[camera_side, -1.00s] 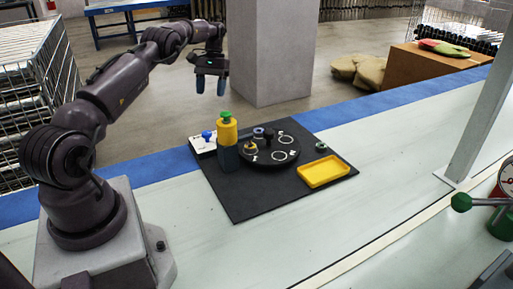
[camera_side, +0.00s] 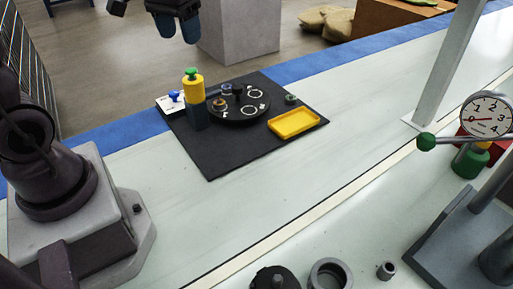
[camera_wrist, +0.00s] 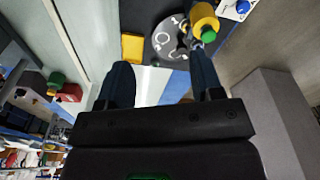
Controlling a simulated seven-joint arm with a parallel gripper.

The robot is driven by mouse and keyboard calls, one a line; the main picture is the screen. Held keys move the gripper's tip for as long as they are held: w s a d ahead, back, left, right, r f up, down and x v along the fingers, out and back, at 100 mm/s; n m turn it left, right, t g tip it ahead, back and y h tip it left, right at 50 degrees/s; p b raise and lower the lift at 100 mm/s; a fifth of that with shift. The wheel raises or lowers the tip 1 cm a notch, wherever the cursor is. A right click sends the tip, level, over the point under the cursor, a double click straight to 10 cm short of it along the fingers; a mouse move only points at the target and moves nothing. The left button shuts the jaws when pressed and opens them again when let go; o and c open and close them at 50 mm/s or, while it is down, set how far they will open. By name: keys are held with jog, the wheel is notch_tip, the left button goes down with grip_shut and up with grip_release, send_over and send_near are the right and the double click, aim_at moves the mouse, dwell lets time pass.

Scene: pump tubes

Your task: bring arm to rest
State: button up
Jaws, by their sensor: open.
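My gripper (camera_side: 178,28) is at the top of the side view, raised well above the work and partly cut off by the frame edge. Its two blue fingers are apart with nothing between them; the wrist view (camera_wrist: 160,85) also shows them spread and empty. Below it, a black mat (camera_side: 218,162) lies on the table. On the mat stand a round black turntable (camera_side: 240,115) with white ring marks and small parts, a yellow and dark-blue tube stack (camera_side: 194,90) with a green top, and a yellow tray (camera_side: 294,123). The gripper touches none of them.
A white block with a blue knob (camera_side: 172,99) sits at the mat's left corner. A grey post (camera_side: 445,70) stands to the right, near a press with a dial gauge (camera_side: 487,114). Dark round parts (camera_side: 330,274) lie at the front. The white table between is clear.

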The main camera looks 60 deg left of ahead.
jog(key=s+d+r+m+t, duration=0.3)
jog(key=s+d+m+t, duration=0.1)
jog(key=s+d, duration=0.6)
jog(key=shift+d+r, duration=0.4)
jog(key=shift+d, duration=0.3)
jog(key=shift+o, duration=0.3)
jog(key=shift+s, duration=0.1)
